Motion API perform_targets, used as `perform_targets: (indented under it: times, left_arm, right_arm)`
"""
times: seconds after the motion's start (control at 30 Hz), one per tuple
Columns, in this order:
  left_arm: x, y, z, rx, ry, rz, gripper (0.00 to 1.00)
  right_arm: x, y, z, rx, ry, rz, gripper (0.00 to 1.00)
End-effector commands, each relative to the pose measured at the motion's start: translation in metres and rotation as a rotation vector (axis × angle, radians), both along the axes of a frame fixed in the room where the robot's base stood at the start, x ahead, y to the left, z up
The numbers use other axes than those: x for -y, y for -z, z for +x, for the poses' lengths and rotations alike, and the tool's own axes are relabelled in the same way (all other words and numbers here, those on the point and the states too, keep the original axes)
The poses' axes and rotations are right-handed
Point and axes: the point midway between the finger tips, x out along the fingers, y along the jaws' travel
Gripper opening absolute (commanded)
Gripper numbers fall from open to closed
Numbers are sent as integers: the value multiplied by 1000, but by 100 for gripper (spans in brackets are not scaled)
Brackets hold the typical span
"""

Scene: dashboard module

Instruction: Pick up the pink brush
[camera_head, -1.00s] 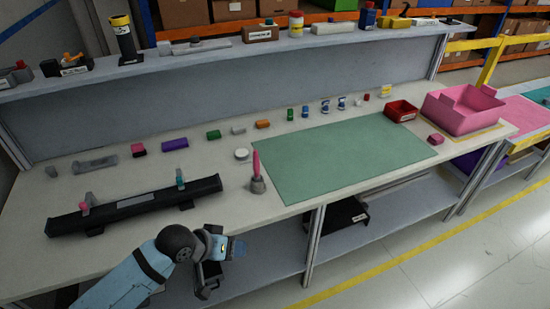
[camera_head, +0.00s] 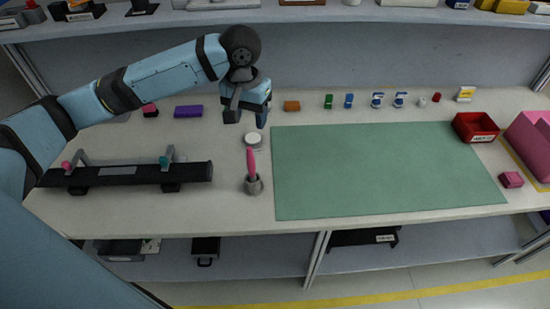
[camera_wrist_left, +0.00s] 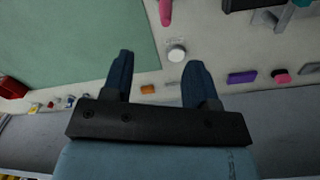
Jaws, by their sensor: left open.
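In the left wrist view the pink brush (camera_wrist_left: 166,12) shows at the top edge, partly cut off. My left gripper (camera_head: 246,122) is above the bench behind the brush, near the white round lid (camera_head: 253,139), and holds nothing. In the left wrist view its two blue fingers (camera_wrist_left: 160,75) are spread apart, with the white lid (camera_wrist_left: 177,53) visible beyond the gap. My right gripper is not in view.
The green mat (camera_head: 380,170) covers the bench's middle. A black bar-shaped module (camera_head: 125,175) lies to the left. Small items, including an orange block (camera_head: 292,106) and a purple block (camera_head: 188,111), line the back. A red bin (camera_head: 475,127) stands right; a shelf (camera_head: 320,14) runs above.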

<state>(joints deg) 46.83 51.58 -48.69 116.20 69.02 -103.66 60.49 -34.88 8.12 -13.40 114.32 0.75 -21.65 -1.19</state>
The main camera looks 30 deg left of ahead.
Motion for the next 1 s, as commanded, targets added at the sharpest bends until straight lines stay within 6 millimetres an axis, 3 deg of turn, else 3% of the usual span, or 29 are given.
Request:
perform_targets:
  times: [0.17, 0.5, 0.77, 1.0]
  left_arm:
    - [-7, 2, -2, -19, -18, 21, 53]
    - [-7, 64, -2, -17, -18, 20, 53]
    - [-7, 85, -3, -15, -16, 20, 53]
    - [-8, 120, -4, -15, -16, 20, 53]
  right_arm:
    - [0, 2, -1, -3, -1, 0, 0]
    - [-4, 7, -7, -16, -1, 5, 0]
    - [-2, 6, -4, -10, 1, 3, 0]
    - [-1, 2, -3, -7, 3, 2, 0]
